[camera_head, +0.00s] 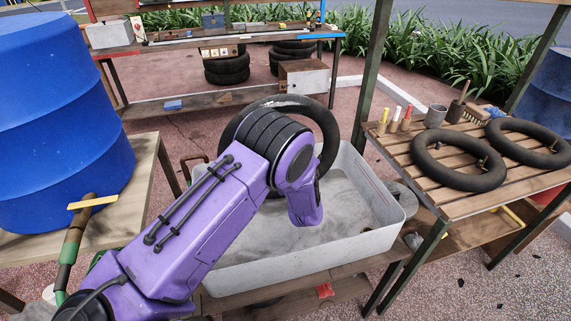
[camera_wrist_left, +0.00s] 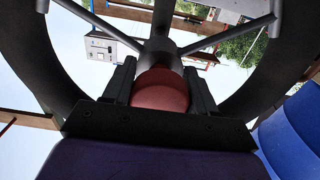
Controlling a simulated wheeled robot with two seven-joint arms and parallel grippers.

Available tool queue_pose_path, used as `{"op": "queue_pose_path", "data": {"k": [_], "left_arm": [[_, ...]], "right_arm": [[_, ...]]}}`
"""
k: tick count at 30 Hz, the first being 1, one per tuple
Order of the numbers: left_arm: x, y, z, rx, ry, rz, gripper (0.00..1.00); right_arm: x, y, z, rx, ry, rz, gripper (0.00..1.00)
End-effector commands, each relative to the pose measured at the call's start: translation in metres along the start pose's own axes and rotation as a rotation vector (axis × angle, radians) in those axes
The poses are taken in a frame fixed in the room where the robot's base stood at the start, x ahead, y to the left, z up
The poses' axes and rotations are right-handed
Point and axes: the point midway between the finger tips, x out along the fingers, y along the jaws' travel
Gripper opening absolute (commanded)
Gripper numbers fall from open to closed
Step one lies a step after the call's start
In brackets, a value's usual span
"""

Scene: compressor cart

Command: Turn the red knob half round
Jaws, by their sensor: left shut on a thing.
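The red knob (camera_wrist_left: 160,92) sits at the middle of a dark spoked wheel (camera_wrist_left: 55,55) in the left wrist view. My left gripper (camera_wrist_left: 159,80) has one dark finger on each side of the knob and is shut on it. In the head view my purple left arm reaches over a grey tub and hides the gripper and knob. A black ring (camera_head: 325,125), apparently the same wheel, shows behind the arm's wrist. My right gripper is in neither view.
The grey tub (camera_head: 385,200) stands under my arm. A blue barrel (camera_head: 60,110) is on a wooden table at left. A slatted table (camera_head: 405,150) at right holds black tubes (camera_head: 455,180), a mug (camera_head: 436,115) and brushes. A workbench (camera_head: 240,35) stands behind.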

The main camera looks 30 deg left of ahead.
Motion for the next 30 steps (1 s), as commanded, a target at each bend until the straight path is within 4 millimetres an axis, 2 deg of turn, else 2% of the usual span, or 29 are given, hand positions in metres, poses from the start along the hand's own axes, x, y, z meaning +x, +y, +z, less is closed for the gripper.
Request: {"op": "queue_pose_path", "data": {"k": [1,8,9,10,20,23,30], "left_arm": [[-0.005,-0.001,0.009,0.011,-0.018,0.003,0.26],[-0.005,-0.001,0.009,0.011,-0.018,0.003,0.26],[-0.005,-0.001,0.009,0.01,-0.018,0.003,0.67],[-0.004,-0.001,0.009,0.01,-0.017,0.003,0.76],[-0.005,-0.001,0.004,0.005,-0.008,0.001,0.78],[-0.02,0.0,0.004,0.005,-0.007,0.004,0.78],[-0.077,0.0,0.005,0.007,-0.008,0.005,0.78]], "right_arm": [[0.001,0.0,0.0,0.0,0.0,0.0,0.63],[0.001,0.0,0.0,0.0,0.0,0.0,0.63],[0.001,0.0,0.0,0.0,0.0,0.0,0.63],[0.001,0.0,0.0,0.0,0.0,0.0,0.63],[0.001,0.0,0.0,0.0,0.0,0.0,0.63],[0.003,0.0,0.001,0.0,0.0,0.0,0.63],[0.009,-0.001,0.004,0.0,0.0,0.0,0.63]]}}
